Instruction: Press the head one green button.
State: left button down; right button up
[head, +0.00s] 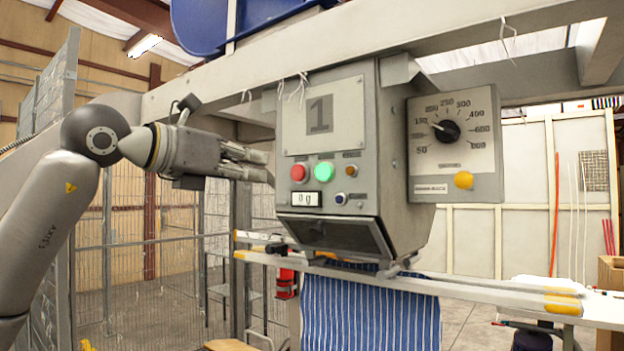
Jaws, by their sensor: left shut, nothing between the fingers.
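The grey control box marked "1" (378,215) hangs under a beam in the middle of the head view. My left gripper (268,167) is shut and empty, to the left of the box, pointing right toward the buttons. In the picture its tips end short of the red button. My right gripper is not in view.
A dial box (482,184) with a black knob is right of the control box. A blue-striped cloth (370,312) hangs below, by a narrow white rail (490,291). Wire fencing (125,240) stands behind my left arm.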

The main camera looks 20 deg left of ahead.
pick_arm(q)
jog(key=p, duration=0.6)
send_near(323, 180)
jog(key=x, duration=0.5)
jog(key=shift+w+r, duration=0.2)
jog(key=shift+w+d+f+p, duration=0.2)
jog(key=shift+w+d+p, duration=0.05)
jog(key=shift+w+p, duration=0.15)
